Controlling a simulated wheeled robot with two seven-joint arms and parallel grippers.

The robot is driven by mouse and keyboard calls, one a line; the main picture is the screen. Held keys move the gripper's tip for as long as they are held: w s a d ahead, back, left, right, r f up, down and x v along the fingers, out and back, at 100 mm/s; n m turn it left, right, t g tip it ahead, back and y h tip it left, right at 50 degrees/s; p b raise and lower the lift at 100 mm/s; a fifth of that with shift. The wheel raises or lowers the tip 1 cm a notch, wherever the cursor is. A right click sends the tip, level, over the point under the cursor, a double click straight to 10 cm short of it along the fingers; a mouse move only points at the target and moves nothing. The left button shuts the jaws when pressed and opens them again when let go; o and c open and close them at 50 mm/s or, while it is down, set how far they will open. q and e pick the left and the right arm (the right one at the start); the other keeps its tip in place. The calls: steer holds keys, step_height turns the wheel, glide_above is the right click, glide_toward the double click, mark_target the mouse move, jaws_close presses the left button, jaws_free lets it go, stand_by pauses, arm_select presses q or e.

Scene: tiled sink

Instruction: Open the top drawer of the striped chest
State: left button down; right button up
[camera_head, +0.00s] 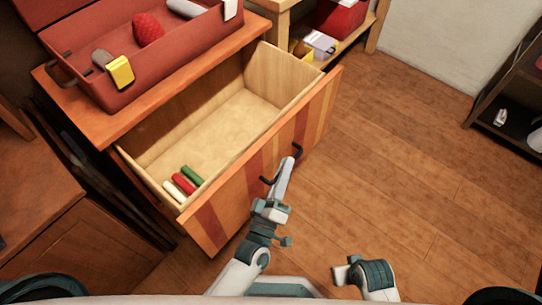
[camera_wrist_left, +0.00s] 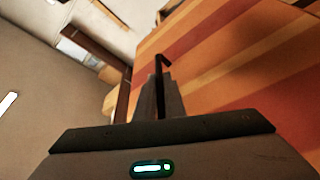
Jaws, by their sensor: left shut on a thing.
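The top drawer (camera_head: 205,213) of the striped chest (camera_head: 52,78) is pulled well out, and its inside shows. Its striped front also fills the right of the left wrist view (camera_wrist_left: 235,50). The dark bar handle (camera_head: 297,150) is on the drawer front; its hooked end shows in the left wrist view (camera_wrist_left: 162,64). My left gripper (camera_head: 285,168) is at the middle of the handle and shut on it; its fingers hide that part of the bar. My right arm is at the bottom of the head view, with its gripper (camera_head: 342,274) apart from the chest; its jaws are unclear.
Several small rolls, white, red and green (camera_head: 183,181), lie in the drawer's near corner. An open red box (camera_head: 128,90) with items stands on the chest top. A wooden shelf (camera_head: 372,32) is behind, a dark rack (camera_head: 490,90) at right. The wooden floor (camera_head: 420,170) between is clear.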

arm_select(q)
steer(key=shift+s+d, duration=0.35)
arm_select(e)
steer(key=shift+f, duration=0.15)
arm_select(q)
steer(key=c, duration=2.1)
jaws_free()
